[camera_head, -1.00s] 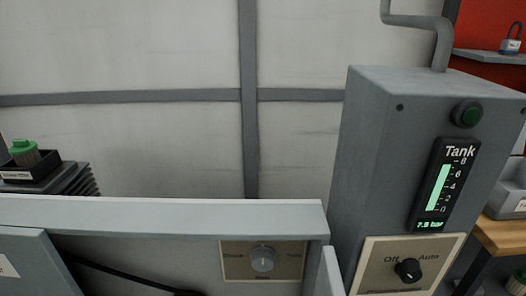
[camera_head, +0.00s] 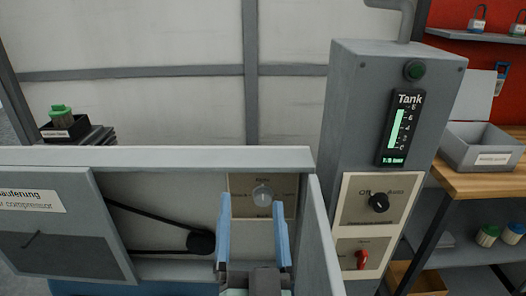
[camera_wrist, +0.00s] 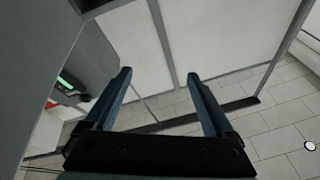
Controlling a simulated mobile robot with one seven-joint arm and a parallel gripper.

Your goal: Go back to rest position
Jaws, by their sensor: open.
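My gripper (camera_head: 252,232) shows at the bottom middle of the head view, with two blue fingers pointing up. The fingers are apart and nothing is between them. It is in front of the grey machine housing (camera_head: 150,157), and in this view it overlaps the lower part of a panel with a round grey knob (camera_head: 262,195). In the wrist view my gripper (camera_wrist: 159,78) is also open and empty, with a wall and a tiled floor beyond the fingers.
A grey tank cabinet (camera_head: 350,120) with a gauge, an Off/Auto knob (camera_head: 379,203) and a red switch (camera_head: 362,260) stands right of my gripper. A wooden bench (camera_head: 480,180) carries a grey bin (camera_head: 480,150). A black belt and pulley (camera_head: 201,242) sit inside the housing.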

